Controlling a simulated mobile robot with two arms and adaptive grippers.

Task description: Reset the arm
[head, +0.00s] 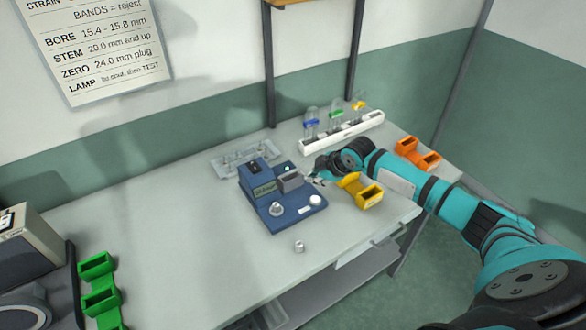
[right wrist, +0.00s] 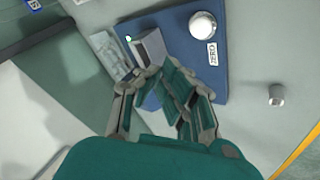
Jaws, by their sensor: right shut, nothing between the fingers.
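My right gripper (head: 318,176) is at the right side of the blue device (head: 262,213), near its grey block (head: 290,182). In the right wrist view its fingers (right wrist: 163,92) are shut and empty, in front of the blue device (right wrist: 190,52). I cannot tell whether the fingertips touch the device. My right arm (head: 395,178) reaches in from the right over the table. The device carries a small screen, a white knob (head: 315,200) and a metal post (head: 276,208). My left gripper is not in view.
A yellow holder (head: 361,191) stands close below my right gripper. A white rack (head: 342,132) with colored-top vials stands behind it, and an orange holder (head: 417,153) to the right. A small metal cylinder (head: 299,246) is in front. Green holders (head: 100,292) are at left. The table's left middle is clear.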

